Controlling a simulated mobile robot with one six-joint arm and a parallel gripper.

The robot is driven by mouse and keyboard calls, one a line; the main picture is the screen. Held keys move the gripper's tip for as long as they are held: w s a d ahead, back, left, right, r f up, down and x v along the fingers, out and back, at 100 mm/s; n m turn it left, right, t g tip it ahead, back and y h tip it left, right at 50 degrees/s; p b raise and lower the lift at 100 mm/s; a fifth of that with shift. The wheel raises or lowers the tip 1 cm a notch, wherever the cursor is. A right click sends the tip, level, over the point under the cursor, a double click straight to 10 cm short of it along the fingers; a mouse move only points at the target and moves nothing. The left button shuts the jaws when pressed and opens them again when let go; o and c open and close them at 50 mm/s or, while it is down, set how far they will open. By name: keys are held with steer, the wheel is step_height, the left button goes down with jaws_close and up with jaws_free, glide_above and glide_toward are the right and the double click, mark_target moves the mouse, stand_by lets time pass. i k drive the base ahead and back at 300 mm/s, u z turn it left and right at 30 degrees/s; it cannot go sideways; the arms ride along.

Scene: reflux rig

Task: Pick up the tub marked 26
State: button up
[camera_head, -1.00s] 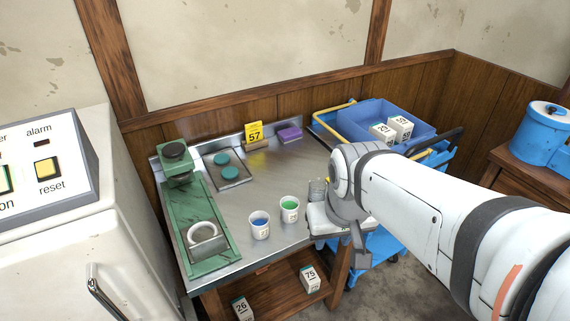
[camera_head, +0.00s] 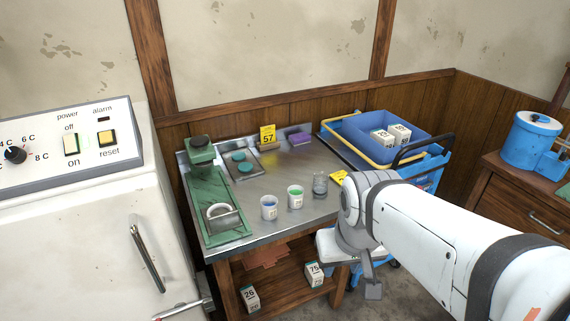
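The tub marked 26 (camera_head: 250,298) is a small white boxy tub with a dark-edged top. It stands on the wooden lower shelf, near its left front, below the steel worktop. My white arm reaches in from the right and bends at a grey joint in front of the bench's right side. The grey end piece of my arm (camera_head: 373,289) hangs low, to the right of the tub and well apart from it. The fingers cannot be made out, and nothing held shows.
A similar tub marked 75 (camera_head: 314,274) stands right of it on the shelf (camera_head: 280,290). The worktop (camera_head: 285,178) holds cups, a green stand and a yellow 57 sign (camera_head: 267,135). A blue cart (camera_head: 425,150) stands right; a white cabinet (camera_head: 90,240) stands left.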

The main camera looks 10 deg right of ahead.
mark_target(294, 191)
steer(key=u, duration=0.1)
steer(key=i, duration=0.9)
steer(key=z, duration=0.05)
